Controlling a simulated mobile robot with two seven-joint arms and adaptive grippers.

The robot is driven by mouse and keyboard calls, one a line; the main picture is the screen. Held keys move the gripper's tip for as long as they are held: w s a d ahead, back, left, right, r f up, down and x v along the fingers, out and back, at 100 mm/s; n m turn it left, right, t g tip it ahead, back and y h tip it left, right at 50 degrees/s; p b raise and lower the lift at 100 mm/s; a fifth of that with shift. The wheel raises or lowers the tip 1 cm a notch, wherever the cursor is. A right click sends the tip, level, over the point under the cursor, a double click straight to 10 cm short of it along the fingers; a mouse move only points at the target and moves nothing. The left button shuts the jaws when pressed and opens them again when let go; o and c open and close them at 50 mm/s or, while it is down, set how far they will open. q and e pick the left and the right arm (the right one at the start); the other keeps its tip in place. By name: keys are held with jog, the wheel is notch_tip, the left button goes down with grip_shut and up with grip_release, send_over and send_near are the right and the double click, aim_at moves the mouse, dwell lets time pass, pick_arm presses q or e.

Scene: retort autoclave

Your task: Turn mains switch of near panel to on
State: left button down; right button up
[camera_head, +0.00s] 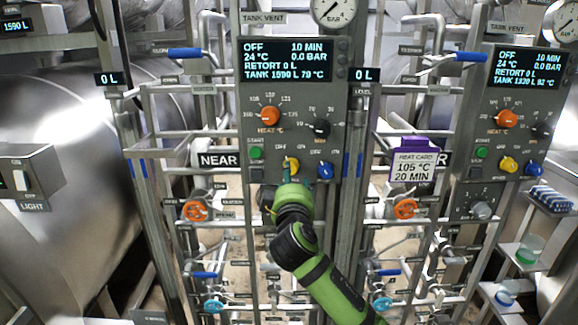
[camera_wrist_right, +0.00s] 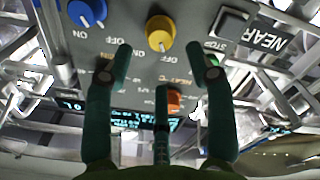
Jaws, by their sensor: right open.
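The near panel (camera_head: 302,145) stands in the middle of the head view, and its display (camera_head: 287,60) reads OFF. A yellow knob (camera_head: 291,164) and a blue knob (camera_head: 325,171) sit low on it. In the wrist view, upside down, the yellow knob (camera_wrist_right: 160,33) and blue knob (camera_wrist_right: 88,13) have ON and OFF marks; which is the mains switch is unreadable. My right gripper (camera_head: 293,180) is at the panel's lower part. In the wrist view its green fingers (camera_wrist_right: 160,58) are spread and empty, with the yellow knob ahead between them, apart from it. My left gripper is out of view.
An orange heat knob (camera_head: 269,116), a black knob (camera_head: 319,128) and a green start button (camera_head: 256,153) are close by. A far panel (camera_head: 509,130) stands at right. A purple-topped heat card (camera_head: 414,165) hangs between. Pipes, valves and frame bars surround the panel.

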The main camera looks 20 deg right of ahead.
aim_at(292, 170)
jog(key=p+x, duration=0.2)
jog(key=x, duration=0.3)
jog(key=shift+d, duration=0.1)
jog(key=shift+w+d+f+p, duration=0.2)
jog(key=shift+w+p, duration=0.15)
jog(key=shift+w, duration=0.45)
grip_shut()
